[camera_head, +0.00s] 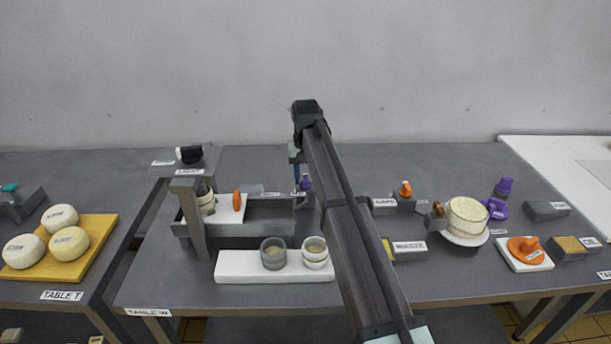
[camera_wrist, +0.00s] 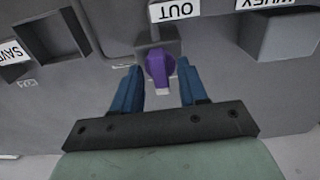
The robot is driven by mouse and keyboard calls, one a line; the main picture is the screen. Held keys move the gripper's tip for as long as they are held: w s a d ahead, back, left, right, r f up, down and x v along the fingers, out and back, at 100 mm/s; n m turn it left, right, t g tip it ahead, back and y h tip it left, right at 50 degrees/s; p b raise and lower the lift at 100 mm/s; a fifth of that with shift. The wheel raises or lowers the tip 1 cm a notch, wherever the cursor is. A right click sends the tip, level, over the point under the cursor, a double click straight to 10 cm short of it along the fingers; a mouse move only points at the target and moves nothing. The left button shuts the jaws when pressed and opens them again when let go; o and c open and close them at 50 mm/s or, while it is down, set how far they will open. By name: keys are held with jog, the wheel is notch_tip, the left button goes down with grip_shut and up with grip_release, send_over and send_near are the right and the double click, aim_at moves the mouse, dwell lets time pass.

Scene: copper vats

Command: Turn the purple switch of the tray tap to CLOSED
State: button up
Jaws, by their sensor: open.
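The purple switch (camera_wrist: 158,68) shows in the wrist view, mounted on a small grey block below a white label reading OUT (camera_wrist: 176,10). In the head view the purple switch (camera_head: 305,183) stands at the right end of the grey tray (camera_head: 262,241), just beside my gripper (camera_head: 297,180). My gripper (camera_wrist: 158,88) is open, with one blue finger on each side of the switch. A gap shows between the switch and each finger. I cannot tell which marked position the switch is at.
A white board with two cups (camera_head: 273,253) lies in front of the tray. A grey post (camera_head: 190,215) stands at the tray's left. The wrist view shows an open square box (camera_wrist: 53,38).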

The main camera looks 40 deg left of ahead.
aim_at(306, 177)
notch_tip(306, 177, up, 14)
dwell(0.7)
jog(key=shift+f, duration=0.1)
dwell(0.4)
